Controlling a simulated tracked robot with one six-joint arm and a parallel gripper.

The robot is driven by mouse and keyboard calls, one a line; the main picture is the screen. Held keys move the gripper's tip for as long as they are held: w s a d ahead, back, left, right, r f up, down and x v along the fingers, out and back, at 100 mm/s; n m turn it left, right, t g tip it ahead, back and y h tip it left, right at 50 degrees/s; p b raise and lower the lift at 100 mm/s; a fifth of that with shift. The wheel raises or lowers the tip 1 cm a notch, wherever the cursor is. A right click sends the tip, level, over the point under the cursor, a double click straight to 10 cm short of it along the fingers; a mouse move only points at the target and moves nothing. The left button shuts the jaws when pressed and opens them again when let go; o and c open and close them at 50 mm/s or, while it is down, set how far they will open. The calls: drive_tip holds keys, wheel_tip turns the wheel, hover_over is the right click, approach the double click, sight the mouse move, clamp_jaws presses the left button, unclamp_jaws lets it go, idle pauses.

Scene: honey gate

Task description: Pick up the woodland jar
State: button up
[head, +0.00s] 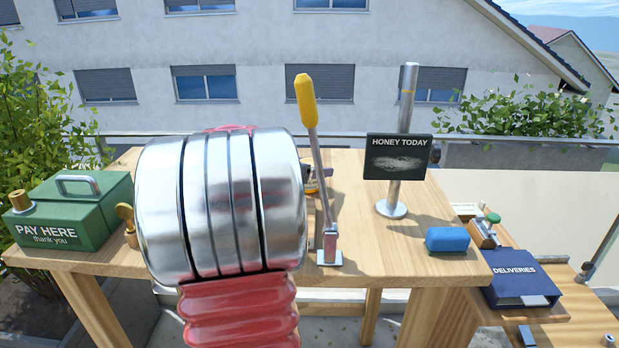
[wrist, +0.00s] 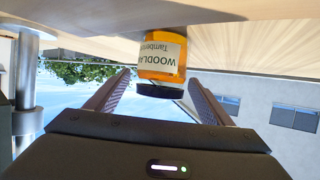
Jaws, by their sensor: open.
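The woodland jar (wrist: 163,62) is amber with a white label and a dark lid. It shows upside down in the wrist view, standing on the wooden table, with its lid toward my gripper. My gripper (wrist: 159,79) is open, with one finger on each side of the jar in the picture and a gap showing at both sides. I cannot tell how far the fingertips reach along the jar. In the head view, my own arm hides the gripper, and only a sliver of a jar (head: 312,182) shows at the arm's right edge.
A lever with a yellow handle (head: 307,100) stands close right of my arm. A metal post (head: 401,140) carries a dark "HONEY TODAY" board (head: 397,158). A green pay box (head: 75,212) stands left. A blue block (head: 448,240) lies front right. The right tabletop is mostly clear.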

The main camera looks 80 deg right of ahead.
drive_tip(key=shift+c, duration=0.4)
drive_tip(key=c, duration=1.7)
drive_tip(key=shift+o, duration=0.2)
wheel_tip(320, 180, up, 18)
